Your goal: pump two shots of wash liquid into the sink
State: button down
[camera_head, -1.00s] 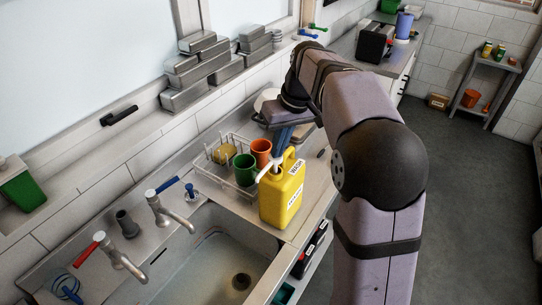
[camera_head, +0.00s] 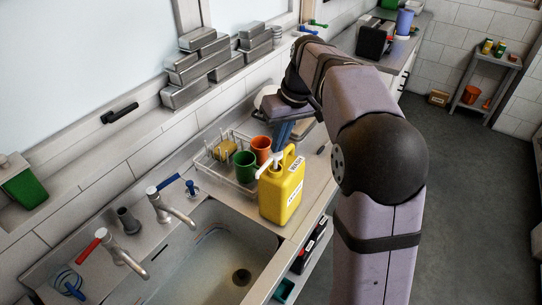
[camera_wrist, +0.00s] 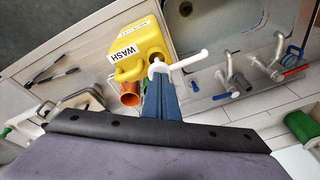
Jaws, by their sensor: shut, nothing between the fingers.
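A yellow jug (camera_head: 284,193) labelled WASH stands upright on the counter beside the sink (camera_head: 207,262). Its white pump head (camera_head: 276,159) has a spout pointing left toward the basin. The wrist view shows the jug (camera_wrist: 146,40), the pump spout (camera_wrist: 190,61) and part of the sink (camera_wrist: 222,25). My gripper (camera_head: 279,144) has its blue fingers closed and empty, pointing down just above the pump head. In the wrist view the fingertips (camera_wrist: 159,78) overlap the base of the pump head; I cannot tell whether they touch. No liquid shows leaving the spout.
A wire rack (camera_head: 230,179) with a green mug (camera_head: 245,167) and an orange mug (camera_head: 261,147) stands behind the jug. Taps (camera_head: 170,204) line the sink's back edge. Steel pans (camera_head: 205,66) are stacked on the ledge. The counter's front edge is close to the jug.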

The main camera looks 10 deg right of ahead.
jog(key=shift+f, duration=0.25)
jog(key=shift+f+b, duration=0.95)
jog(key=shift+f, duration=0.25)
jog(key=shift+r, duration=0.25)
dwell(1.4)
jog(key=shift+r+p, duration=1.2)
jog(key=shift+p, duration=0.15)
jog(key=shift+r, duration=0.1)
jog(key=shift+r+p, duration=2.35)
jog(key=shift+r, duration=0.1)
